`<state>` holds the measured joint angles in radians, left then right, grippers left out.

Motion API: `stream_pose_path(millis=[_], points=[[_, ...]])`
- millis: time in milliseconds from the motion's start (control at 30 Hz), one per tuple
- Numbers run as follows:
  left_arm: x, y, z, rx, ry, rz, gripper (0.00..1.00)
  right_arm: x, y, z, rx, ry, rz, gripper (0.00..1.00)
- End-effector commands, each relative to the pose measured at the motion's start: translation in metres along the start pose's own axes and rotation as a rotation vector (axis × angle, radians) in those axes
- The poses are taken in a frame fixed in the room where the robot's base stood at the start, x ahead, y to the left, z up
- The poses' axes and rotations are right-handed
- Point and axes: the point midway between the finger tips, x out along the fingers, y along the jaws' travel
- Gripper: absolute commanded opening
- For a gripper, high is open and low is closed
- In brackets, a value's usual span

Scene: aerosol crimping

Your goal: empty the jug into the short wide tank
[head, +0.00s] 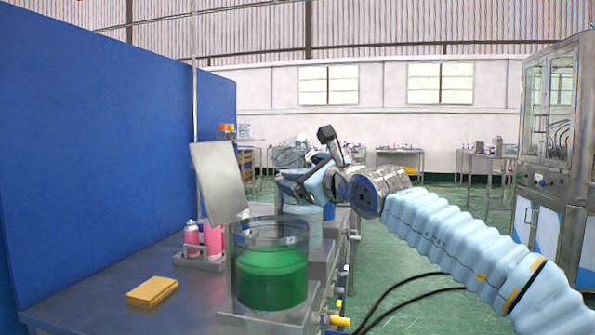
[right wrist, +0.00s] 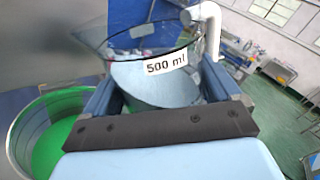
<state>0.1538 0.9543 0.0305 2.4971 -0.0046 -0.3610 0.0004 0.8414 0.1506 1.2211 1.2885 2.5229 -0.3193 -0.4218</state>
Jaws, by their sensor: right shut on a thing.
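The jug (right wrist: 165,66) is clear, with a "500 ml" label and a white handle (right wrist: 208,28). In the right wrist view it stands between the two fingers of my right gripper, which is shut on it. In the head view my right gripper (head: 292,184) is above the bench, behind the near tank. A wide clear tank (head: 272,238) with green liquid stands at the bench's front; it also shows at left in the right wrist view (right wrist: 22,128). A pale blue vessel (head: 312,228) stands behind it. Pale blue shows through the jug; I cannot tell whether it is liquid.
A blue wall (head: 100,150) closes the left side. Open floor lies right of the bench.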

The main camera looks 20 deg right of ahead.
Motion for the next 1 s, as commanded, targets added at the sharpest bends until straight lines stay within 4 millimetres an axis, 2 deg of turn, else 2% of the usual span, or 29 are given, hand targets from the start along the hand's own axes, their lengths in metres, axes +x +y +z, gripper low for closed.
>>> stream_pose_path(millis=[33,167,333,767,900,1000], points=[[-0.007,0.003,0.0,0.001,0.0,0.001,0.38,0.0,-0.005,0.002,-0.059,-0.001,-0.002,0.45],[-0.013,0.006,0.0,0.002,-0.001,0.001,0.38,0.0,-0.006,-0.004,-0.259,-0.005,-0.002,0.45],[-0.005,0.003,0.0,0.002,-0.001,0.001,0.38,0.0,0.002,-0.017,-0.426,-0.015,-0.001,0.45],[0.023,-0.01,0.0,-0.003,0.002,-0.002,0.38,0.0,0.009,-0.022,-0.678,-0.024,-0.001,0.45],[0.03,-0.013,0.0,-0.004,0.003,-0.003,0.38,0.0,0.016,-0.021,-0.888,-0.03,-0.001,0.45],[0.025,-0.011,0.0,-0.005,0.003,-0.004,0.38,-0.001,0.019,-0.014,-1.034,-0.033,-0.001,0.45]])
